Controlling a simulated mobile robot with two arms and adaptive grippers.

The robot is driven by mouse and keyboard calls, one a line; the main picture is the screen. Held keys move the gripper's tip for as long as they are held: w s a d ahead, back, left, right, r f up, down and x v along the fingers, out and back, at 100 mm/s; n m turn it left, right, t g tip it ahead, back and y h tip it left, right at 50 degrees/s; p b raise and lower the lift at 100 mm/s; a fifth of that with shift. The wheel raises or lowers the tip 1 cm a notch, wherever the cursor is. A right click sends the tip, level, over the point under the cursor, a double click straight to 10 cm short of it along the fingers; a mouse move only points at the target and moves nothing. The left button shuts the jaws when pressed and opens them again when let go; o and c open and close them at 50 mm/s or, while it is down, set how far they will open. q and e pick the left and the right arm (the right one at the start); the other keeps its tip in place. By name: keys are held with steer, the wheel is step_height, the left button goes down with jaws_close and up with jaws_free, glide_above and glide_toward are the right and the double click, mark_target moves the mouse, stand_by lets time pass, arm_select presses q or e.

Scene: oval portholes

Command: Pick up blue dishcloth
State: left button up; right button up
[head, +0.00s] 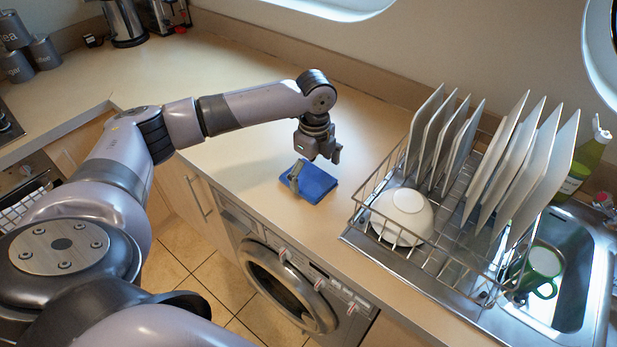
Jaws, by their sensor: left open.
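The blue dishcloth (317,183) lies folded on the wooden counter, near its front edge above the washing machine. My left gripper (315,168) is directly over it, pointing down, with its jaws open. One finger shows in front of the cloth's left part and the other above its far right side. I cannot tell whether the fingers touch the cloth. The gripper hides part of the cloth's far edge. My right gripper is not in view.
A wire dish rack (440,238) with several upright plates and a white bowl (402,215) stands right of the cloth. A sink (577,285) with a green mug (541,268) is at the far right. The counter behind the cloth is clear.

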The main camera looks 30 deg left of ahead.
mark_target(314, 182)
arm_select(q)
steer(key=shift+f, duration=1.4)
steer(key=shift+c, duration=0.4)
steer(key=c, duration=0.9)
steer(key=shift+w+r, duration=0.1)
steer(key=shift+r, duration=0.05)
step_height(314, 182, up, 20)
steer(key=shift+f+b, duration=0.1)
steer(key=shift+b, duration=0.95)
